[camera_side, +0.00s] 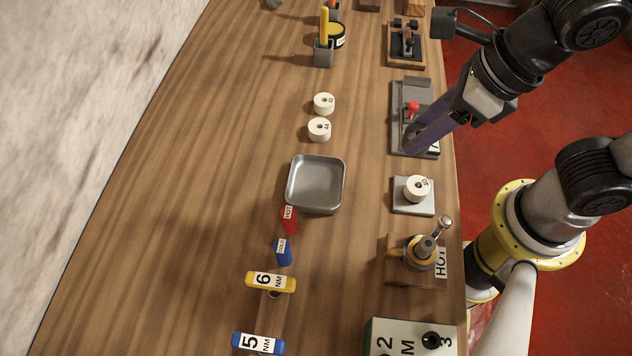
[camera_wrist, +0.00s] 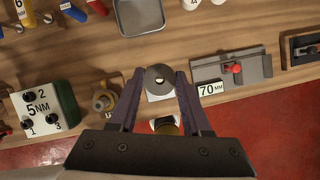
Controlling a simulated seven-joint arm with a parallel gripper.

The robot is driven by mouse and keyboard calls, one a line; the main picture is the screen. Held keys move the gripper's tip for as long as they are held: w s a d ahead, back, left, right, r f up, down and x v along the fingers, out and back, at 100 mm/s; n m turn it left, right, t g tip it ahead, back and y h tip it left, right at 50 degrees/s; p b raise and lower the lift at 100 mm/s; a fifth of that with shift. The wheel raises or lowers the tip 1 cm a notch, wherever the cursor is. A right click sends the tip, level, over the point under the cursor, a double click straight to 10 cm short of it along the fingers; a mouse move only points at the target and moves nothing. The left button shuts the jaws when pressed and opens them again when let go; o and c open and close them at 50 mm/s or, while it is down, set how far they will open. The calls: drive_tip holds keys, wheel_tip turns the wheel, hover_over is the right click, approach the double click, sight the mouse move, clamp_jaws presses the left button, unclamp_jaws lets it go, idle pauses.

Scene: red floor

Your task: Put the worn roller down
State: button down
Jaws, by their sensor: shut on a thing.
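My gripper (camera_side: 418,138) is above the right side of the bench, near the grey fixture with a red knob. In the wrist view, my gripper (camera_wrist: 160,77) is shut on a dark grey ring-shaped roller (camera_wrist: 160,70), the worn roller, held between the fingertips. In the side view the fingers largely hide it. An empty metal tray (camera_side: 316,207) lies mid-bench, left of my gripper; it also shows at the top of the wrist view (camera_wrist: 139,17). A white roller (camera_side: 417,188) sits on a grey square plate (camera_side: 400,206); in the wrist view the held roller largely covers it.
Two white rollers (camera_side: 324,103) (camera_side: 319,129) stand behind the tray. The grey fixture (camera_side: 425,89) has a red knob. A wooden block with a metal spindle (camera_side: 422,248), red and blue bottles (camera_side: 290,219) (camera_side: 283,252) and a numbered box (camera_side: 405,340) stand nearer the front. The bench left of the tray is clear.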

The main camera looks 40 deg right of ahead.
drive_tip(key=shift+s+a+f+n, duration=0.15)
drive_tip(key=shift+s+a+n, duration=0.15)
drive_tip(key=shift+a, duration=0.3)
drive_tip(key=w+a+f, duration=0.9)
drive_tip(key=shift+w+f, duration=0.15)
drive_tip(key=shift+w, duration=0.15)
drive_tip(key=shift+w+a+f, duration=0.1)
drive_tip(key=shift+a+f, duration=0.05)
drive_tip(key=shift+f, duration=0.75)
drive_tip(key=shift+w+a+f, duration=0.1)
drive_tip(key=shift+f, duration=0.75)
drive_tip(key=shift+f, duration=0.15)
drive_tip(key=shift+c, duration=1.8)
unclamp_jaws()
